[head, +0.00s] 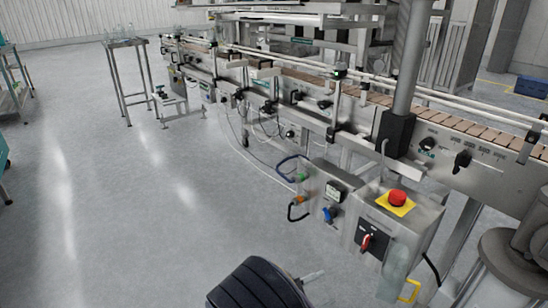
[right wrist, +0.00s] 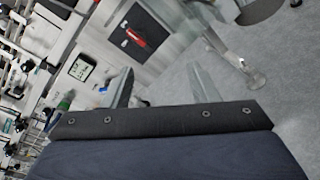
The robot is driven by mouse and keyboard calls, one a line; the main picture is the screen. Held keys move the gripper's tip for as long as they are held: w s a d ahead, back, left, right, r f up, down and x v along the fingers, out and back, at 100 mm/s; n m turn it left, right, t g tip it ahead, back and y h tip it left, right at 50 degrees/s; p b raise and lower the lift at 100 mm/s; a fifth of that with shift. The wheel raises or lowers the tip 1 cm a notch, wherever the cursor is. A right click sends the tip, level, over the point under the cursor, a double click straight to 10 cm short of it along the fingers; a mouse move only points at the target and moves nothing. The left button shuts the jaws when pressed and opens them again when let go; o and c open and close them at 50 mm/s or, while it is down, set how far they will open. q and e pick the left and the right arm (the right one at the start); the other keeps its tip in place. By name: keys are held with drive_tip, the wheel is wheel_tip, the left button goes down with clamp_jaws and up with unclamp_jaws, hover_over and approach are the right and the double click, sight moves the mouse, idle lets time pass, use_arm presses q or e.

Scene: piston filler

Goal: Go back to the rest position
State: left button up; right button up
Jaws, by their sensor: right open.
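The box carries a red emergency stop button (head: 397,197) on a yellow plate and a red rotary switch (head: 366,241), also seen in the wrist view (right wrist: 136,38). My left gripper is not in view.
The filler's conveyor (head: 450,122) runs from the back left to the right. A small gauge box (head: 333,192) with hoses sits beside the control box. A metal table (head: 125,43) stands at the back left. The grey floor (head: 130,200) on the left is clear.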

drive_tip(key=s+d+r+m+g+y, duration=0.3)
drive_tip(key=s+d+m+g+y, duration=0.45)
drive_tip(key=s+d+g, duration=0.2)
drive_tip(key=s+r+m+t+y, duration=0.6)
drive_tip(key=s+r+m+y, duration=0.4)
drive_tip(key=s+r+y, duration=0.15)
wheel_tip(320, 180, up, 30)
drive_tip(key=s+p, duration=0.1)
drive_tip(key=p, duration=3)
drive_tip(key=shift+a+r+h, duration=0.15)
drive_tip(key=shift+h, duration=0.25)
drive_tip(key=shift+t, duration=0.25)
drive_tip(key=shift+c, duration=0.4)
